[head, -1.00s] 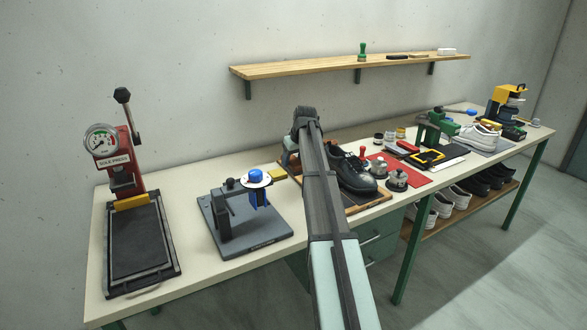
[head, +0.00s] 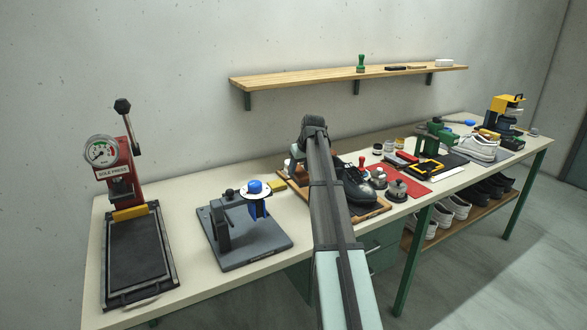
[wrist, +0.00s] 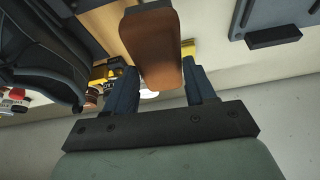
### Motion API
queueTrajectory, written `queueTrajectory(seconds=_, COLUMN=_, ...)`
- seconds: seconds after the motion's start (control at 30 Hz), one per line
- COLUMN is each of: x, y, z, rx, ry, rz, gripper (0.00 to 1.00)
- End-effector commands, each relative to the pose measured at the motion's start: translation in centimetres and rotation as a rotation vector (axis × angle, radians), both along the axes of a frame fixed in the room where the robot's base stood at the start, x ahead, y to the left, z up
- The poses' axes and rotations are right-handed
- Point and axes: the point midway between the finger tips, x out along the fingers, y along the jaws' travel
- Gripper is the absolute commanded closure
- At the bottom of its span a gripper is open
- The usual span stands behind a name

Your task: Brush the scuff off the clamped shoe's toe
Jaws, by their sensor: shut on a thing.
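The black shoe (head: 358,188) sits on a wooden board (head: 375,208) mid-bench, partly hidden behind my arm in the head view. In the wrist view the black shoe (wrist: 40,48) fills the upper left. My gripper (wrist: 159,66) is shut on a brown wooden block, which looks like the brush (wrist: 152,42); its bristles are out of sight. The brush is beside the shoe, and a gap shows between them in the wrist view. I cannot make out the scuff or how the shoe is clamped.
Left of the board stand a grey stand with a blue-topped disc (head: 255,188) and a red sole press (head: 120,165). A yellow block (head: 277,186) lies near the board. Right are a red mat (head: 412,186) with jars and white shoes (head: 480,147). A wall shelf (head: 340,76) is above.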

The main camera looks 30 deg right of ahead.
Motion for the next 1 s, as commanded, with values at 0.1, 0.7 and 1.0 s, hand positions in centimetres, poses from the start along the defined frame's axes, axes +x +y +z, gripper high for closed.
queueTrajectory(seconds=0.1, x=-3.3, y=-2.7, z=0.7, rx=0.017, ry=-0.045, rz=-0.1, gripper=0.78)
queueTrajectory(seconds=0.7, x=-19.3, y=-14.5, z=5.0, rx=0.13, ry=-0.322, rz=-0.626, gripper=0.78)
queueTrajectory(seconds=1.0, x=-21.7, y=-16.0, z=5.6, rx=0.148, ry=-0.37, rz=-0.705, gripper=0.78)
